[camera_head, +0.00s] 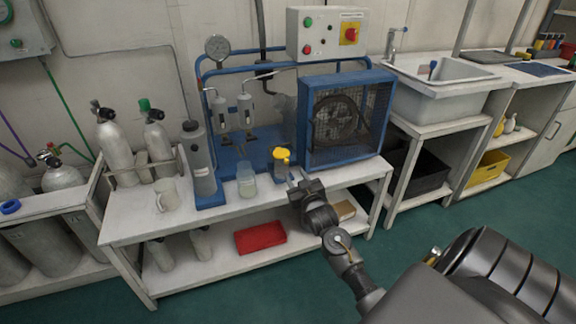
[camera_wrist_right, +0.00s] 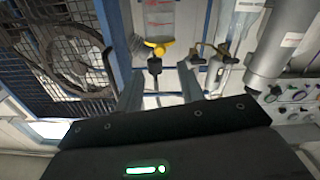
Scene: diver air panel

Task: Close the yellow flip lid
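The yellow flip lid (camera_head: 281,154) sits at the top of a small upright container (camera_head: 281,171) on the white bench, in front of the blue panel. It also shows in the right wrist view (camera_wrist_right: 158,46), beyond the fingers, beside a clear container with a red label (camera_wrist_right: 160,16). How far the lid stands open is too small to tell. My right gripper (camera_head: 297,177) is just right of and in front of the container, apart from the lid. In its wrist view the fingers (camera_wrist_right: 160,82) are spread with nothing between them. My left gripper is out of view.
A clear beaker (camera_head: 246,181) stands left of the lid's container, with a grey cylinder (camera_head: 198,165) further left. The caged fan (camera_head: 342,118) is close behind on the right. A white mug (camera_head: 167,195) stands at the bench's left. A red tray (camera_head: 260,237) lies on the lower shelf.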

